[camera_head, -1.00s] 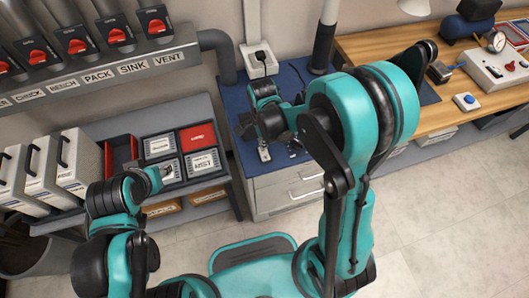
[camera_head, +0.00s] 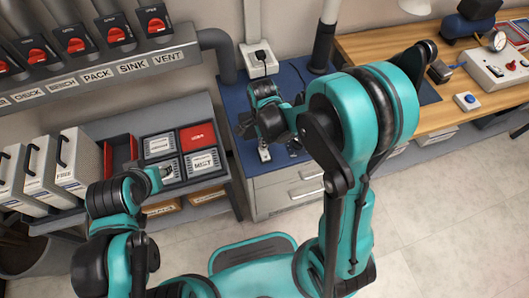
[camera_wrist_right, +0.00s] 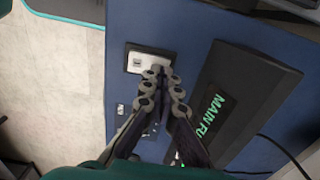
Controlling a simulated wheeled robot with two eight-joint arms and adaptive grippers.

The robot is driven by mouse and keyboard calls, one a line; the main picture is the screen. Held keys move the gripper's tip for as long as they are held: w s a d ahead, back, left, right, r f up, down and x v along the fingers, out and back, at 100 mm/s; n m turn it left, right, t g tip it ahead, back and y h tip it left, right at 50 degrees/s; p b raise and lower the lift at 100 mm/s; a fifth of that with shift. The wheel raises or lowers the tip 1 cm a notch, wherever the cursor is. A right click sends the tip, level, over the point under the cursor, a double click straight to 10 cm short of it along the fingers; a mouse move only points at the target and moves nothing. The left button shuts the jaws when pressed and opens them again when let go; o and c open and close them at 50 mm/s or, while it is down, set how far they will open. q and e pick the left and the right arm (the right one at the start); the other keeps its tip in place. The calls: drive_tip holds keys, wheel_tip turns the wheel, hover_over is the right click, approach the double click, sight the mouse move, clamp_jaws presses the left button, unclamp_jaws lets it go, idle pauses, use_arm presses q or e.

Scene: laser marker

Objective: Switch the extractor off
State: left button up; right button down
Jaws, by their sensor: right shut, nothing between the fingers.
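My right gripper (camera_head: 262,134) is over the blue bench top, its jaws shut and empty. In the right wrist view its fingertips (camera_wrist_right: 158,72) meet at the edge of a pale plate (camera_wrist_right: 140,53) with a small switch-like part; I cannot tell whether they touch it. The plate also shows just below the gripper in the head view (camera_head: 264,154). A black box marked "MAIN FU..." (camera_wrist_right: 222,105) lies beside the fingers; the rest of its label is hidden. My left gripper (camera_head: 166,173) is by the shelf bins; its jaws are too small to read.
A white socket (camera_head: 256,52) with a black plug is on the wall behind the bench. Bins (camera_head: 122,150) fill the left shelf. A wooden bench (camera_head: 425,115) is at right. A cable (camera_wrist_right: 285,150) runs past the black box.

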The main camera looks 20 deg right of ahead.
drive_tip(key=shift+f+b, duration=0.65)
drive_tip(key=shift+f, duration=0.15)
idle(0.4)
drive_tip(key=shift+r+p, duration=2.65)
drive_tip(key=shift+r, duration=0.9)
drive_tip(key=s+d+r+n+t+b, duration=0.1)
drive_tip(key=s+d+r+n+t, duration=0.1)
drive_tip(key=s+r+n, duration=0.3)
drive_tip(key=s+d+r+n+t, duration=0.2)
drive_tip(key=s+r+n+t, duration=0.3)
drive_tip(key=r+n, duration=0.3)
drive_tip(key=n, duration=0.4)
drive_tip(key=shift+s+d+n+b, duration=0.15)
drive_tip(key=shift+d+n+b, duration=0.15)
drive_tip(key=shift+d+b, duration=0.05)
